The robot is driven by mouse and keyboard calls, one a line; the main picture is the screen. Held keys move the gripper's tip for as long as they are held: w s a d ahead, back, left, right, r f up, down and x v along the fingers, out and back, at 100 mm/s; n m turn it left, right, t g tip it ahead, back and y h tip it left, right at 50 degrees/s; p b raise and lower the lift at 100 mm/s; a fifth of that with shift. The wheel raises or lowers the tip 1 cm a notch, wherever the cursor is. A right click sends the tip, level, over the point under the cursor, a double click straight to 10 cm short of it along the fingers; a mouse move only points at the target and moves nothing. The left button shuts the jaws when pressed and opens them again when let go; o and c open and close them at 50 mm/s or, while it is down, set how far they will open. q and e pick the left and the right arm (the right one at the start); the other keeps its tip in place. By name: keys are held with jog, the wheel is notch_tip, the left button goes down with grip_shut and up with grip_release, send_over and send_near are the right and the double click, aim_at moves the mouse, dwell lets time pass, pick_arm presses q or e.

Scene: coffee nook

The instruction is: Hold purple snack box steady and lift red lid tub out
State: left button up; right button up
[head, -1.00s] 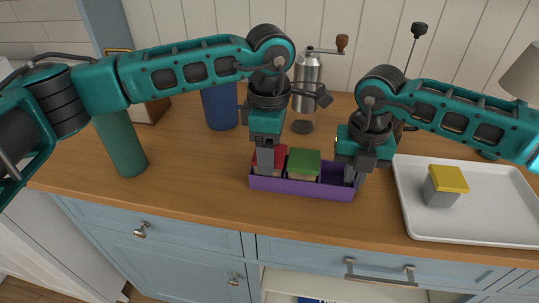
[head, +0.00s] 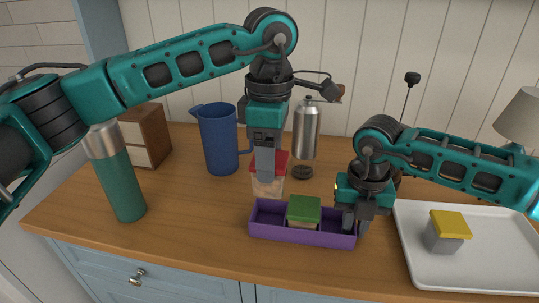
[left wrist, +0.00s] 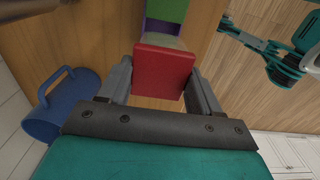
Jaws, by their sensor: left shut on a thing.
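The red lid tub (head: 283,163) has a red lid and a pale clear body. My left gripper (head: 266,177) is shut on it and holds it upright, raised out of the purple snack box. In the left wrist view the red lid (left wrist: 163,73) sits between the two fingers. The purple snack box (head: 275,232) stands on the counter, its left compartment empty. A green lid tub (head: 304,208) sits in its middle. My right gripper (head: 355,222) is shut on the box's right end wall, with its fingers partly hidden.
A white tray (head: 408,262) with a yellow-lidded tub (head: 447,230) lies at the right. A blue pitcher (head: 219,140), a steel grinder (head: 306,130) and a green bottle (head: 118,180) stand behind and to the left. The counter left of the box is clear.

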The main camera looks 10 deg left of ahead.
jog(key=o, duration=0.3)
